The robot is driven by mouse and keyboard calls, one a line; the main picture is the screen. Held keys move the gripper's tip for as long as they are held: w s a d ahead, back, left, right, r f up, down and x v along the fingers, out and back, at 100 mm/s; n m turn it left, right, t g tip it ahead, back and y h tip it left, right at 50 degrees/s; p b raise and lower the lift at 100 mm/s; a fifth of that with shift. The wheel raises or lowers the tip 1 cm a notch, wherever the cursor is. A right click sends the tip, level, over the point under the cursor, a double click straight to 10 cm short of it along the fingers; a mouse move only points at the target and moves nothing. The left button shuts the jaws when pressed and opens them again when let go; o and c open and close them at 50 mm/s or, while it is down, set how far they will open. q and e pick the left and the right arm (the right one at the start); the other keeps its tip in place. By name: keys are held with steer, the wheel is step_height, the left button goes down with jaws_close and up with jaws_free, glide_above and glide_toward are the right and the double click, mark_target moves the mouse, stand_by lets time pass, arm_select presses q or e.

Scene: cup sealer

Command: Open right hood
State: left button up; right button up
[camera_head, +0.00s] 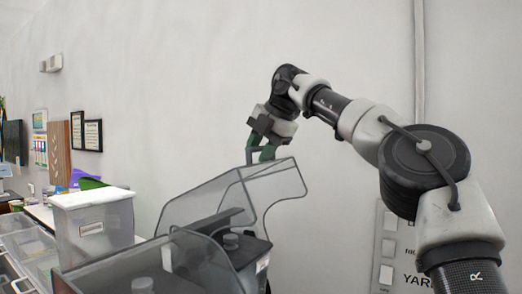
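The right hood (205,203) is a clear grey, see-through cover with a dark rim. It stands tilted up above its dark machine base (250,252), higher than the hood beside it. My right gripper (259,158) has green fingers and points down at the hood's upper edge. The fingers show a gap between them. Their tips are at or just behind that edge, and I cannot tell whether they touch it. My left gripper is not in view.
A second clear hood (120,272) sits lower at the front left. A lidded translucent bin (95,228) stands behind it on the left. A white wall (200,100) is behind, with a labelled panel (388,248) at the lower right.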

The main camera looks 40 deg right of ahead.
steer(key=shift+o, duration=0.3)
steer(key=shift+r, duration=0.1)
steer(key=shift+v, duration=2.3)
steer(key=s+d+b, duration=0.4)
steer(key=s+b, duration=0.1)
steer(key=s, duration=0.6)
steer(key=shift+s, duration=0.2)
steer(key=shift+r, duration=0.1)
